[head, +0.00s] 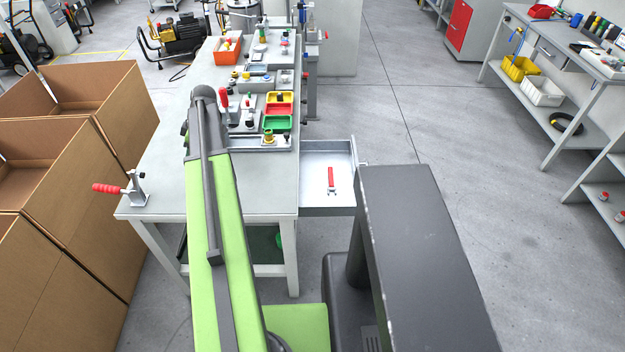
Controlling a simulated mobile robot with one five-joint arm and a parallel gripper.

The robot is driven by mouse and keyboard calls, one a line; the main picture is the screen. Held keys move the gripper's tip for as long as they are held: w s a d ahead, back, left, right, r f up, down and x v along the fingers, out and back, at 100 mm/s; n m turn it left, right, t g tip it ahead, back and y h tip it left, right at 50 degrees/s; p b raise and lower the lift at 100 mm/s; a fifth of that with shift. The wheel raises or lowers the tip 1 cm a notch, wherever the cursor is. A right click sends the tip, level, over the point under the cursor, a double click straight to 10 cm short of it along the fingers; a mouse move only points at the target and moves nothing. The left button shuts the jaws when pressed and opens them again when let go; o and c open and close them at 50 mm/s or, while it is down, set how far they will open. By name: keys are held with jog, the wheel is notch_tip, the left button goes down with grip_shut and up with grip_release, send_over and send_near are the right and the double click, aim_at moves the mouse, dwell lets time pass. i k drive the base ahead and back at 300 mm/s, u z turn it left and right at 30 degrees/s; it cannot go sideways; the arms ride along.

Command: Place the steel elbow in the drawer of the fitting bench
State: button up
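The fitting bench (268,190) is a long grey table running away from me. Its drawer (318,158) is pulled out on the right side and open at the top. A red-handled tool (331,178) lies in the drawer, with bare floor around it. I cannot pick out the steel elbow; small fittings on the bench are too small to tell apart, and my arm covers part of the top. My green arm reaches out over the bench, left of the drawer. My gripper is not visible beyond the arm's far end.
Red (227,52), yellow (279,104) and green (277,124) bins stand on the bench among small fixtures. A red-handled clamp (132,189) is at its near left corner. Cardboard boxes (107,112) crowd the left. Floor (430,130) right of the drawer is clear.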

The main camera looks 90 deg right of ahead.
aim_at(319, 180)
jog(key=k, duration=0.5)
jog(key=u, duration=0.6)
jog(key=k, duration=1.55)
